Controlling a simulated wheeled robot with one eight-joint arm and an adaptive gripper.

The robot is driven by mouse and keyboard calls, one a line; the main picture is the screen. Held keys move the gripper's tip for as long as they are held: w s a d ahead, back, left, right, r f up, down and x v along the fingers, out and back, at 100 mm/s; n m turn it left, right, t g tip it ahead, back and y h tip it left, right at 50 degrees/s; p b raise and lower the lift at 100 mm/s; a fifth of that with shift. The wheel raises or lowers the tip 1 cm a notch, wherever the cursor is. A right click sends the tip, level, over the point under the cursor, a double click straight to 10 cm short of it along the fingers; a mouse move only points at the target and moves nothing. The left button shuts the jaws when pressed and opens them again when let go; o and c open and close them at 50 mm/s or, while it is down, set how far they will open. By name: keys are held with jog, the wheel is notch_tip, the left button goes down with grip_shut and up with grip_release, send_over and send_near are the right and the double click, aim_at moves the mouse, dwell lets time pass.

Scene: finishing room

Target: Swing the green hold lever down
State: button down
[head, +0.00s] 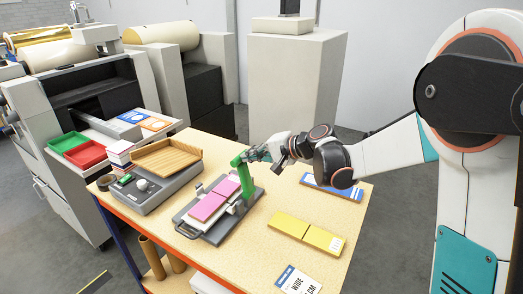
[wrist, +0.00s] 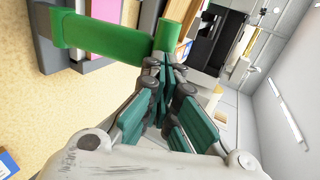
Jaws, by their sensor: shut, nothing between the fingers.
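The green hold lever (head: 244,178) stands raised at the right side of a dark clamping press (head: 208,226) on the wooden table, with its grip end pointing up and slightly left. In the wrist view the lever's green arm (wrist: 100,36) runs across the upper left to its rounded grip (wrist: 169,36). My gripper (head: 261,154) is at the lever's top end, on its right side. In the wrist view my gripper (wrist: 163,68) has its fingers together, with the tips right at the grip; whether they touch it I cannot tell. Pink-topped pads (head: 214,200) lie in the press.
Machines stand behind on the left.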

jog(key=w+a+f+g+h+p, duration=0.1)
jog(key=w+a+f+g+h, duration=0.1)
jog(key=a+f+h, duration=0.1)
jog(key=w+a+f+g+h+p, duration=0.2)
jog(key=w+a+f+h, duration=0.1)
jog(key=a+h, duration=0.1)
jog(key=w+a+f+g+h+p, duration=0.1)
jog(key=w+a+f+g+h, duration=0.2)
jog(key=a, duration=0.2)
jog(key=shift+w+a+f, duration=0.1)
jog(key=shift+a+f, duration=0.05)
jog(key=shift+f, duration=0.35)
jog(key=shift+w+a+f, duration=0.1)
jog(key=shift+f, duration=0.45)
jog(key=shift+s+f, duration=0.1)
notch_tip(320, 180, up, 12)
jog(key=shift+r, duration=0.2)
dwell(0.3)
jog(key=shift+d, duration=0.1)
